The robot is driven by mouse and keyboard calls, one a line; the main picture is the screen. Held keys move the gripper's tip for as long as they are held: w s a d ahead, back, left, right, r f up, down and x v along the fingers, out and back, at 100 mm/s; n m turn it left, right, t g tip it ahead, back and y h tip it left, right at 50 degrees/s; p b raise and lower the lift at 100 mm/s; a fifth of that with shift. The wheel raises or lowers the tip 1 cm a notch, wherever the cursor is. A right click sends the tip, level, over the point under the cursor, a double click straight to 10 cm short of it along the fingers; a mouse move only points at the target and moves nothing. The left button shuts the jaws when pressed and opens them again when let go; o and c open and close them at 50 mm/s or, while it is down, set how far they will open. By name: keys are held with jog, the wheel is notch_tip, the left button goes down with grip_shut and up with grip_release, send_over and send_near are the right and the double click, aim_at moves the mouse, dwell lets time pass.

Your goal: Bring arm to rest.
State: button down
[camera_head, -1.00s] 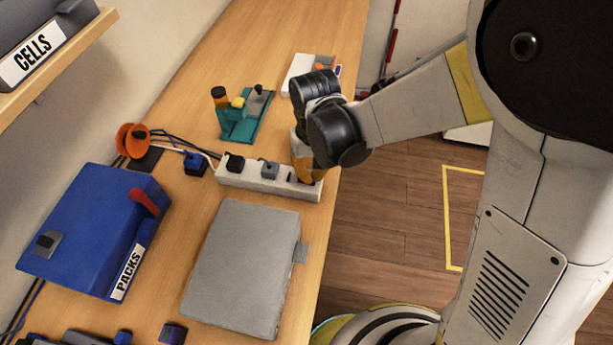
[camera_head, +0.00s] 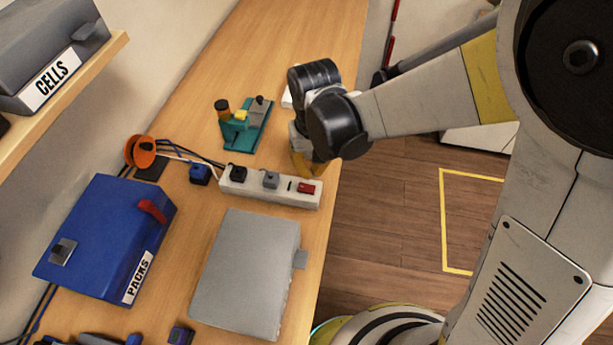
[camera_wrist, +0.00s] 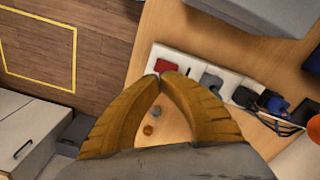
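My arm reaches in from the right in the head view, with its black wrist joints above the table's right edge. My gripper (camera_head: 303,170) hangs beside the far right end of the white power strip (camera_head: 237,187). In the wrist view my gripper (camera_wrist: 162,76) has its two orange fingers curving together, tips meeting. Nothing is held between them. The power strip (camera_wrist: 155,57) lies beyond the fingertips, with a red switch (camera_wrist: 166,66) near its end. The same red switch (camera_head: 306,188) is uncovered in the head view.
A grey closed case (camera_head: 245,275) and a blue PACKS box (camera_head: 105,235) stand nearer on the wooden table. A teal fixture (camera_head: 245,132) stands beyond the strip. A white object (camera_head: 287,99) is partly hidden behind my wrist. Open floor (camera_head: 385,220) lies right of the table.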

jog(key=s+d+r+m+t+b, duration=0.1)
jog(key=s+d+r+t+b, duration=0.1)
jog(key=d, duration=0.5)
jog(key=s+d+r+m+t+b, duration=0.2)
jog(key=d+r, duration=0.1)
jog(key=d, duration=0.4)
jog(key=s+d+r+m+t+b, duration=0.1)
jog(key=s+d+r+t+b, duration=0.2)
jog(key=d, duration=0.4)
jog(key=shift+r, duration=0.15)
